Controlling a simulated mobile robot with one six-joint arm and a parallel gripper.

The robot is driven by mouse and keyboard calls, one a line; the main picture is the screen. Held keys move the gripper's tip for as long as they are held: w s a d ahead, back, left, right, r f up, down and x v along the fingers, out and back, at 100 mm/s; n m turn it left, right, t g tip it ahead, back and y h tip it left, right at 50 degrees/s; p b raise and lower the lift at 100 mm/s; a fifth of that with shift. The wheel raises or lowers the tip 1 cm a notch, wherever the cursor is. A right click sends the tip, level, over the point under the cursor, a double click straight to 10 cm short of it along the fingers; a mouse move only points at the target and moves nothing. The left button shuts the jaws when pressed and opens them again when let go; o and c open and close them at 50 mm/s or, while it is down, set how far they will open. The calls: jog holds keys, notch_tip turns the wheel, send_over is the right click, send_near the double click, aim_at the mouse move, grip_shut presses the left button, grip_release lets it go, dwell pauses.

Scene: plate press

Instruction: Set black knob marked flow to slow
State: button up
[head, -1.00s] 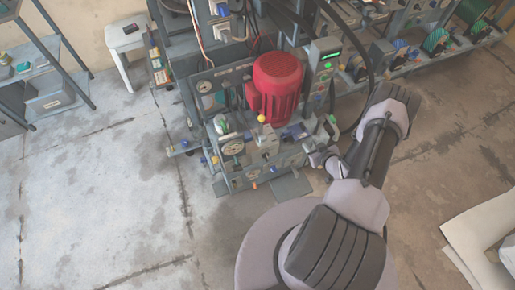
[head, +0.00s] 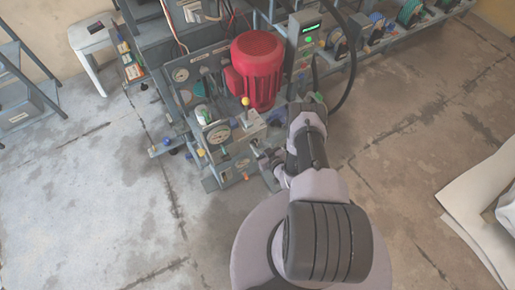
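The plate press (head: 222,135) is a grey machine with gauges, levers and small coloured knobs on its front, in the middle of the head view. I cannot pick out the black knob marked flow; the controls are too small to read and my arm covers part of the press's right side. My gripper (head: 266,160) is low at the front right of the press, close to its front controls. Whether it touches anything, and whether its fingers are open or shut, is too small to tell.
A red motor (head: 257,70) stands on the press, with a control box with a green display (head: 304,38) beside it. Black hoses hang behind my arm. A white stool (head: 90,38) stands at the back left. The concrete floor (head: 90,210) at the left is clear.

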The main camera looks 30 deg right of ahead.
jog(key=shift+w+f, duration=0.2)
jog(key=shift+w, duration=0.4)
jog(key=shift+c, duration=0.4)
grip_shut()
